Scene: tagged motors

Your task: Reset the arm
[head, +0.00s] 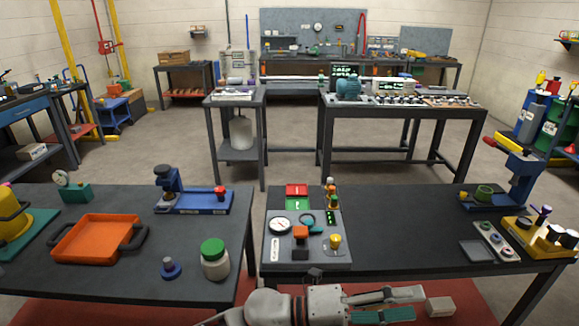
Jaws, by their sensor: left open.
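My left gripper (415,303) is at the bottom of the head view, right of centre, lying sideways with its fingers pointing right. Its two fingers are apart, with nothing seen between them. It is in front of the near edge of the right-hand dark table (400,240). My grey left arm comes in from the lower left. A small pale block (440,307) is just right of the fingertips, apart from them in the picture. My right gripper is not seen.
A control panel (280,247) stands on the right-hand table, behind the gripper. The left-hand table holds an orange tray (90,240) and a green-lidded jar (215,260). A blue stand (510,180) and yellow fixture (540,237) are at right. The right-hand table's middle is clear.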

